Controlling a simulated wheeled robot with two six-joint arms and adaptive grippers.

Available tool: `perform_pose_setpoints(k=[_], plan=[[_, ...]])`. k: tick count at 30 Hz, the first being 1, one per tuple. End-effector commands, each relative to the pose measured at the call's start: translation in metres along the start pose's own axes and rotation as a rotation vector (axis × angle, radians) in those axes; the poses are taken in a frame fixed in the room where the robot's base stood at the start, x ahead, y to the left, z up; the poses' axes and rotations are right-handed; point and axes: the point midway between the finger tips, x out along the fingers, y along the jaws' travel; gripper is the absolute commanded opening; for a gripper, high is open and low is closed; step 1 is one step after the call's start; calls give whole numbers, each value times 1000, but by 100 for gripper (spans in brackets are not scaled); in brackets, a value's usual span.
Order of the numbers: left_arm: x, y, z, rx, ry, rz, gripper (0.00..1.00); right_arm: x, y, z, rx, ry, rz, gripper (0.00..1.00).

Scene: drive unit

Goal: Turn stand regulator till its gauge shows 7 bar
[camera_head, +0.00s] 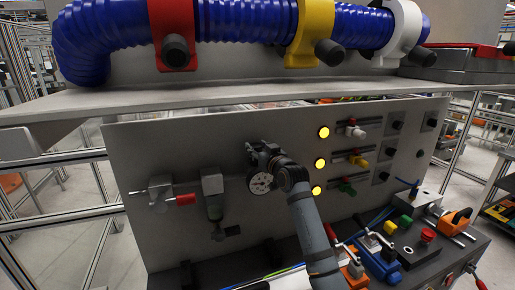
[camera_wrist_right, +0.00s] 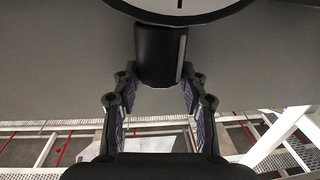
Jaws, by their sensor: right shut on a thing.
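The stand regulator has a round white gauge (camera_head: 261,183) on the grey panel in the head view. Its dial is too small to read there. In the right wrist view only the lower rim of the gauge (camera_wrist_right: 190,14) shows, with a short dark mark at the top edge, so no reading is visible. The black cylindrical regulator knob (camera_wrist_right: 158,55) is just below the rim in that view. My right gripper (camera_wrist_right: 160,88) is shut on the knob, one finger on each side. My left gripper is out of view.
A grey valve with a red end (camera_head: 172,193) and another grey unit (camera_head: 213,192) sit left of the gauge. Yellow lamps (camera_head: 320,163) and several fittings are to the right. A shelf (camera_head: 230,93) with a blue hose overhangs. A crowded control bench (camera_head: 415,245) is lower right.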

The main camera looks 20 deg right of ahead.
Motion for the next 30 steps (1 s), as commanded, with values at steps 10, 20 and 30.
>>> perform_pose_setpoints(k=[10, 20, 30], plan=[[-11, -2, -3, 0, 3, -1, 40, 0, -3, -2, 1, -2, 77, 12], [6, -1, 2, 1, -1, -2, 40, 2, -8, 6, 6, 3, 330, 12], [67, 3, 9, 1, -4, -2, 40, 4, -12, 7, 4, 3, 601, 12]])
